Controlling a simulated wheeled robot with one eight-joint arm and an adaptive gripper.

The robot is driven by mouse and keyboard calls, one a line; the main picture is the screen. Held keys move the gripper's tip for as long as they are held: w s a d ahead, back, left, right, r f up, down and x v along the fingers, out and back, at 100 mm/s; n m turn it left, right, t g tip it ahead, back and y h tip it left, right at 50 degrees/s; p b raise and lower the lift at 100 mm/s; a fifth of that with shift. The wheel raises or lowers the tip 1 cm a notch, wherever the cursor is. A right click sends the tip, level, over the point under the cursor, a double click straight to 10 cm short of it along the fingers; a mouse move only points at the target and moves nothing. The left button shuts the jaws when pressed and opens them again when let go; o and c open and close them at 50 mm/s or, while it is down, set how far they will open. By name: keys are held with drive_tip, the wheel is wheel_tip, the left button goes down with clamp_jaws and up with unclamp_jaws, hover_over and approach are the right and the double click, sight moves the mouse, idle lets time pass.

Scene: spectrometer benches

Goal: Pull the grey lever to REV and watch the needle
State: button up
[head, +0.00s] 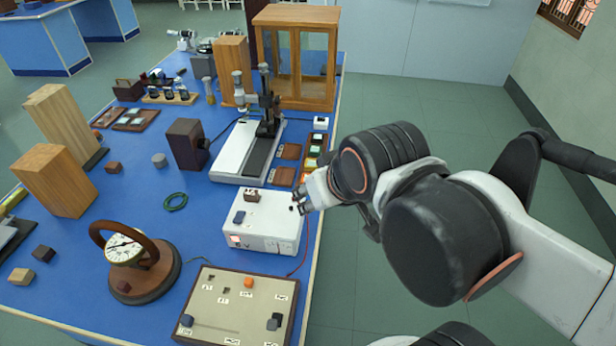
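A beige control panel (226,315) in a dark frame lies at the table's near edge. A small grey knob (186,321) sits at the left end of a slot on it, and a dark grey block-like control (274,321) sits at its right. I cannot tell which is the grey lever, and the labels are too small to read. A round dial (122,247) with a dark needle stands in a wooden ring on a round base, left of the panel. My gripper (304,197) is by the right edge of the white box, well beyond the panel; its fingers are too small to judge.
The white box (265,237) stands just beyond the panel, with wires nearby. An orange knob (248,283) is on the panel. A white instrument (232,150) and a glass-fronted wooden cabinet (283,65) stand farther back. Blue tabletop is bare around the green coil (176,202).

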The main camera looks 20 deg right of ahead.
drive_tip(key=shift+w+a+r+n+g, duration=0.2)
drive_tip(key=shift+w+r+n, duration=0.1)
drive_tip(key=shift+w, duration=0.25)
drive_tip(key=shift+w+a+r+n+g, duration=0.1)
drive_tip(key=shift+w+a+r+n, duration=0.15)
drive_tip(key=shift+w, duration=0.25)
drive_tip(key=shift+s+d+f+m+t, duration=0.2)
drive_tip(key=shift+s+d+f+m, duration=0.1)
drive_tip(key=shift+s, duration=0.2)
drive_tip(key=shift+s+d+f+m+t, duration=0.15)
drive_tip(key=shift+s+f+m+t, duration=0.1)
drive_tip(key=shift+s, duration=0.25)
idle(2.7)
